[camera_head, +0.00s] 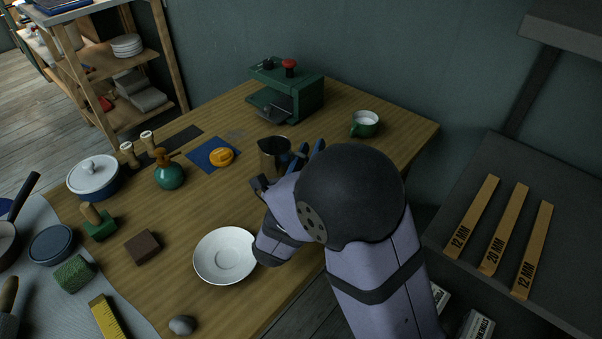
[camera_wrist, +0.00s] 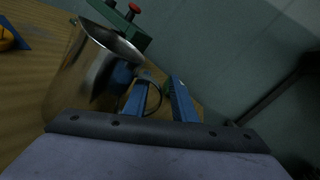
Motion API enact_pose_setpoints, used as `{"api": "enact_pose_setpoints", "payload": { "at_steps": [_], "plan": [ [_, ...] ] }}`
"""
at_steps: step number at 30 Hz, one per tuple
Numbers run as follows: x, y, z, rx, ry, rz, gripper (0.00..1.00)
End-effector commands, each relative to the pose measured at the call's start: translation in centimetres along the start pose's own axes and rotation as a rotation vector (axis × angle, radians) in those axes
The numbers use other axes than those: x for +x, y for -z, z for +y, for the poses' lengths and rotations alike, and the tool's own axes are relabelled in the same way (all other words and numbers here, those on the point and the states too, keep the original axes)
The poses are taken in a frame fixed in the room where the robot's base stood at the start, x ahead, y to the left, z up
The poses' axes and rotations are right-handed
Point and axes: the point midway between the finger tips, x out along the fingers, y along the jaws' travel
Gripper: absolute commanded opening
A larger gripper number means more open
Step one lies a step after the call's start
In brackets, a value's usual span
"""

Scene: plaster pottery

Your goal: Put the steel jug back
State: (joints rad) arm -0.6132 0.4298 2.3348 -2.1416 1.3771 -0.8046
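The steel jug (camera_head: 273,157) stands upright near the middle right of the wooden table, just left of my gripper (camera_head: 306,158). In the wrist view the jug (camera_wrist: 88,70) fills the left side, with its mouth and curved handle showing. My gripper (camera_wrist: 160,95) has its two blue fingers apart. The jug's handle (camera_wrist: 159,99) lies between them, with a gap left to the right finger. My wrist hides part of the jug's right side in the head view.
A green machine with a red knob (camera_head: 289,66) stands behind the jug, and a green cup (camera_head: 364,125) to the right. A blue mat (camera_head: 198,154) with a yellow item (camera_head: 222,157) lies left. A white saucer (camera_head: 224,256) is in front.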

Motion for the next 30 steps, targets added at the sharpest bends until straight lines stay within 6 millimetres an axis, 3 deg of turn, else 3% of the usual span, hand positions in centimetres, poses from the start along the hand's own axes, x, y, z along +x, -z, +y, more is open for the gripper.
{"api": "enact_pose_setpoints", "payload": {
  "at_steps": [15,21,30],
  "plan": [
    [-8.5,-0.1,0.0,-0.002,-0.004,-0.003,0.24],
    [-10.4,0.0,0.0,0.000,-0.002,-0.002,0.24],
    [-11.1,0.0,-0.1,0.000,0.000,-0.001,0.24]
  ]
}}
